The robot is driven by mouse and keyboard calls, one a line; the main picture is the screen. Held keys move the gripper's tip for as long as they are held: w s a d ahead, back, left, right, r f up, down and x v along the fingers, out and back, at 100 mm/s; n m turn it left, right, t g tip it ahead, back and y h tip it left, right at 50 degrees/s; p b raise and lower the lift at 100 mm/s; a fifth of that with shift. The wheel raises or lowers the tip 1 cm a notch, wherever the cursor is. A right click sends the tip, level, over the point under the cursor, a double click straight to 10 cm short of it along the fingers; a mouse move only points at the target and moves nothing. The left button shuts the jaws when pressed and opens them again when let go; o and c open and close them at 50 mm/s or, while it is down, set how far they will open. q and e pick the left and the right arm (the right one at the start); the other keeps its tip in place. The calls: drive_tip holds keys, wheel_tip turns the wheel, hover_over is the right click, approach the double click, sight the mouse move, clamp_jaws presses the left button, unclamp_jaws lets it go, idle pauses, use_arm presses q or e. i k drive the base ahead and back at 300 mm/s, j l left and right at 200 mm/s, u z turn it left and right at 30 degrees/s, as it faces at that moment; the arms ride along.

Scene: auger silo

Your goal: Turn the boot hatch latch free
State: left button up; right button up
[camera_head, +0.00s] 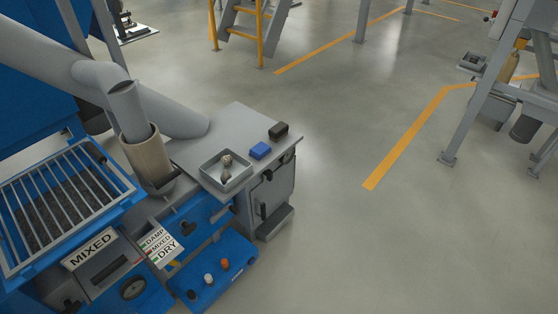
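The grey boot housing (240,125) stands at the centre left in the head view. On its side is a grey hatch (278,188) that looks closed. A small dark fitting (267,175) sits near the hatch's upper edge, and a black upright handle (263,209) is at its lower left. I cannot tell for sure which of these is the latch, or how it is turned. Neither of my grippers is in view.
On the housing top are a grey tray (240,182) with small items, a blue block (260,150) and a black block (279,130). A barred blue hopper (130,192) and a blue knob panel (220,275) stand left.

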sight(269, 173)
drive_tip(key=i+l+u, duration=0.1)
drive_tip(key=l, duration=0.3)
drive_tip(key=i+l+u, duration=0.1)
drive_tip(key=i+l, duration=0.2)
drive_tip(key=l, duration=0.15)
drive_tip(key=i+l+u, duration=0.1)
drive_tip(key=l, duration=0.35)
drive_tip(key=i+l+u, duration=0.1)
drive_tip(key=l, duration=0.35)
drive_tip(key=i+l+u, duration=0.1)
drive_tip(key=l, duration=0.4)
drive_tip(key=i+l, duration=0.25)
drive_tip(key=l, duration=0.25)
drive_tip(key=i+l+u, duration=0.15)
drive_tip(key=l, duration=0.3)
